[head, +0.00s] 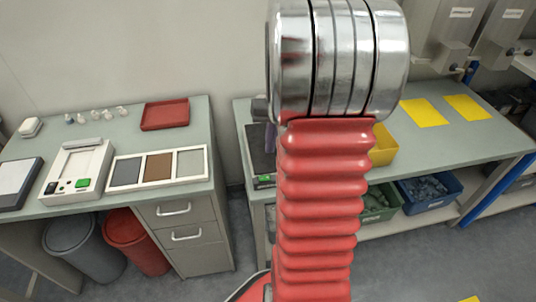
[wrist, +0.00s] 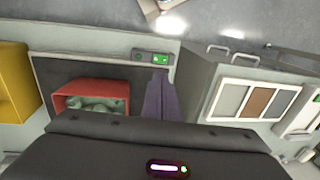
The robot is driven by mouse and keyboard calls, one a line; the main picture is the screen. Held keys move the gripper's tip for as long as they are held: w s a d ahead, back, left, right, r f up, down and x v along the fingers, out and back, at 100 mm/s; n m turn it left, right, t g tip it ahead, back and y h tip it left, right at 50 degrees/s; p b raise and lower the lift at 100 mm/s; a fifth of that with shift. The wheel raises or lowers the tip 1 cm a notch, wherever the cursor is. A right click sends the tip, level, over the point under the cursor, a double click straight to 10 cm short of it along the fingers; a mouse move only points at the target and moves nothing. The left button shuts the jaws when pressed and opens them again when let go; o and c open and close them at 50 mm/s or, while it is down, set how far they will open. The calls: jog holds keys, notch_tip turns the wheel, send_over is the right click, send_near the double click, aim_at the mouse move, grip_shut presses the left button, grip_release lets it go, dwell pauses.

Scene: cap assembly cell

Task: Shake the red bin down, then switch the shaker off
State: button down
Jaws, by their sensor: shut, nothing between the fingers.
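In the wrist view the red bin (wrist: 92,90) stands on the shaker's dark plate (wrist: 45,72) with pale grey-green pieces in it. The shaker's control panel (wrist: 153,57) with a lit green part is at the plate's edge; the green also shows in the head view (head: 265,179). My gripper (wrist: 158,74) is shut and empty, its purple-grey fingers right of the bin and close to the panel in the picture. I cannot tell whether they touch the panel. In the head view my red arm hides the bin and much of the shaker.
A yellow bin (head: 383,148) stands beside the shaker on the right bench. Green (head: 380,203) and blue (head: 428,190) bins sit on the shelf below. The left desk holds a red tray (head: 165,114) and a three-panel board (head: 158,168). A floor gap separates the benches.

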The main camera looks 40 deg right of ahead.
aim_at(261, 178)
jog(key=shift+d+r, duration=0.1)
jog(key=shift+r, duration=0.85)
jog(key=shift+w+a, duration=0.3)
jog(key=shift+a, duration=0.35)
jog(key=f, duration=0.4)
jog(key=a+f, duration=0.1)
jog(key=f, duration=0.4)
jog(key=w+f, duration=0.1)
jog(key=f, duration=0.4)
jog(key=shift+a, duration=0.2)
jog(key=shift+f, duration=0.1)
